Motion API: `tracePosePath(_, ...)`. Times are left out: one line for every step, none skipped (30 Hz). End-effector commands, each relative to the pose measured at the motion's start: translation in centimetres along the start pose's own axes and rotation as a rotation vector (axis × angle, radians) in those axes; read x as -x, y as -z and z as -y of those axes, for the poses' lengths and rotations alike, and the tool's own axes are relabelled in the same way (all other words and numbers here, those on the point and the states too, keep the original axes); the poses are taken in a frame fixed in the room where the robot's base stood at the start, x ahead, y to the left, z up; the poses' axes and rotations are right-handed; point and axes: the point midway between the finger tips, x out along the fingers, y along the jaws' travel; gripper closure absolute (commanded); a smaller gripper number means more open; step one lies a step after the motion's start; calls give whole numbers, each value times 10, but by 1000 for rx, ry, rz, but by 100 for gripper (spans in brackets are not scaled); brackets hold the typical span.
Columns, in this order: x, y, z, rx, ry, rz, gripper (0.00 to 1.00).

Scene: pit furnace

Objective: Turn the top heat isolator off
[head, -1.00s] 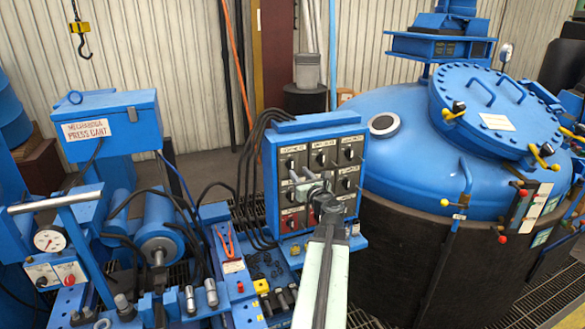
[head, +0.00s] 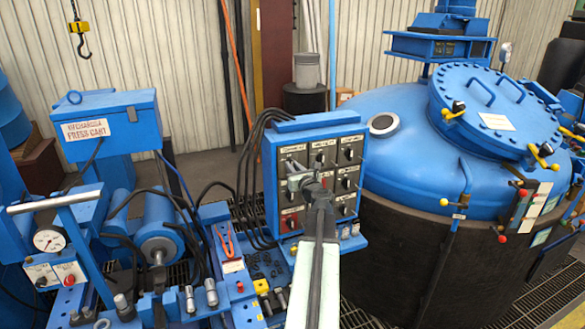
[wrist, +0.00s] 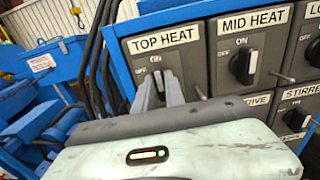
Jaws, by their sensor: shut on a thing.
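The top heat isolator (wrist: 159,80) is a rotary knob on a grey plate labelled TOP HEAT, at the upper left of the blue switch panel (head: 318,126). My gripper (wrist: 162,88) has its two grey fingers on either side of this knob and is shut on it. The fingers hide most of the knob, and I cannot read clearly which way it points. ON is printed above it and OFF to its upper left. In the head view my gripper (head: 294,172) is at the panel's upper left and covers part of that switch.
The MID HEAT knob (wrist: 243,66) is just right, its white mark near ON. A STIRRER knob (wrist: 297,118) is below right. Black cables (head: 250,160) run along the panel's left side. A blue-topped furnace (head: 410,150) stands right and a press cart (head: 110,125) left.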

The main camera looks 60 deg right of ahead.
Motion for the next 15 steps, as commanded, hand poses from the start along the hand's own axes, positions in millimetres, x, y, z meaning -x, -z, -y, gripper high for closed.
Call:
tracePosePath(0, 0, 0, 7, 2, 0, 100)
tracePosePath(0, 0, 0, 13, 2, 0, 100)
tracePosePath(0, 0, 0, 25, 1, 0, 100)
tracePosePath(0, 0, 0, 36, 1, 0, 100)
tracePosePath(0, 0, 0, 48, 1, 0, 100)
tracePosePath(0, 0, 0, 67, 1, 0, 100)
tracePosePath(0, 0, 0, 83, 1, 0, 100)
tracePosePath(0, 0, 0, 102, 0, 0, 100)
tracePosePath(0, 0, -1, 129, 0, 0, 100)
tracePosePath(0, 0, -1, 151, 0, 0, 100)
tracePosePath(0, 0, -1, 175, 0, 0, 100)
tracePosePath(0, 0, -1, 208, 0, 0, 100)
tracePosePath(0, 0, -2, 235, 0, 0, 100)
tracePosePath(0, 0, -2, 262, 0, 0, 100)
tracePosePath(0, 0, -2, 299, 0, 0, 100)
